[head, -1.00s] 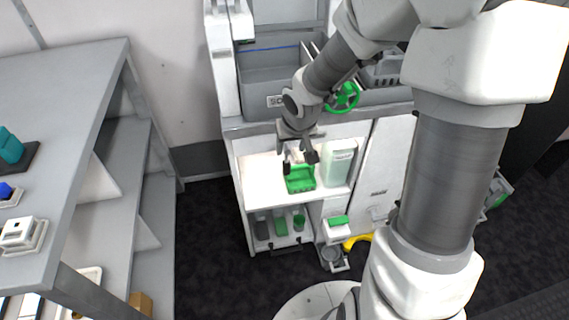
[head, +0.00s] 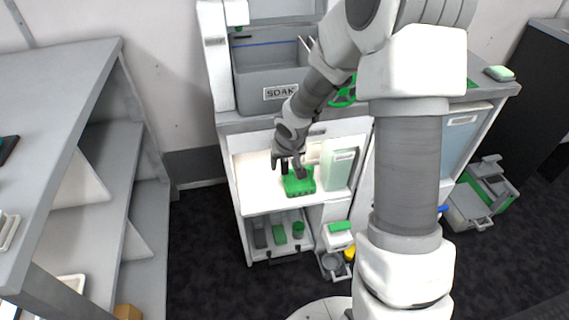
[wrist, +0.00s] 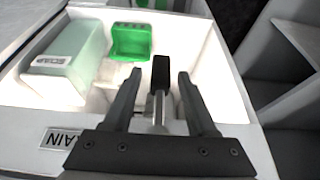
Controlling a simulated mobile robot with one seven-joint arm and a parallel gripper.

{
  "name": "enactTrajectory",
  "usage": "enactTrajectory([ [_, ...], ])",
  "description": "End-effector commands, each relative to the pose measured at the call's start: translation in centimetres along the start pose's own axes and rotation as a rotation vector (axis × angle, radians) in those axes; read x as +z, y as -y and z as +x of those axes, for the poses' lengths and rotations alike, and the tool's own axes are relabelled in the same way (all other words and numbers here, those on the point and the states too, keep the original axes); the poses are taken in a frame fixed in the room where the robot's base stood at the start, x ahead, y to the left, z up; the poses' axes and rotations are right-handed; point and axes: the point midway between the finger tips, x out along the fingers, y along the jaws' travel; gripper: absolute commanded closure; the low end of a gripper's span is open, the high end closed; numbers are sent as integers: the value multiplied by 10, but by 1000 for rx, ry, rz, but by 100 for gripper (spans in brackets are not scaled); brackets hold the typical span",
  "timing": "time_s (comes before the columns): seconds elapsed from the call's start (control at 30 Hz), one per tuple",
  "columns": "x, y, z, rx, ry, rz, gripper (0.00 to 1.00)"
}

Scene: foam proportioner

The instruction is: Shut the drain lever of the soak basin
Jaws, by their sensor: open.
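The soak basin (head: 262,76) is a grey tub with a SOAK label, on top of the cabinet in the head view. In the wrist view the drain lever (wrist: 161,73) has a black grip on a metal rod, beside an upside-down DRAIN label (wrist: 62,139). My gripper (wrist: 160,80) is open, one finger on each side of the lever, with gaps showing on both sides. In the head view my gripper (head: 290,166) is below the basin, in front of the open upper compartment. The lever is not clearly distinguishable there.
A green tray (head: 300,187) and a pale green SOAP container (head: 340,169) stand in the white compartment. Small containers sit on the shelf below. A grey shelving unit (head: 60,110) stands to the left. Dark floor between them is clear.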

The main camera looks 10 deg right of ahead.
Motion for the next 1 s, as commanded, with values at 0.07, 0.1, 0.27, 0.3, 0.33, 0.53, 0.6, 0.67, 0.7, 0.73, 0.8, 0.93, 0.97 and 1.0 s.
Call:
enactTrajectory([
  [0.07, 0, 0, 0, 0, 0, 0, 43],
  [0.1, 0, 0, 0, 0, 0, 0, 48],
  [0.27, 0, 0, 0, 0, 0, 0, 77],
  [0.3, 0, 0, 0, 0, 0, 0, 84],
  [0.33, 0, 0, 0, 0, 0, 1, 89],
  [0.53, 0, 0, 0, 0, 0, 1, 100],
  [0.6, 0, 0, 0, 0, 1, 1, 100],
  [0.67, 0, 0, 0, 0, 1, 1, 100],
  [0.7, 0, 0, 0, 0, 1, 1, 100],
  [0.73, 0, 0, 0, 0, 1, 1, 100],
  [0.8, 0, 0, 0, 0, 1, 1, 100],
  [0.93, 0, 0, 0, 0, 1, 1, 100],
  [0.97, 0, 0, 0, 0, 1, 1, 100],
  [1.0, 0, 0, 0, 0, 1, 1, 100],
])
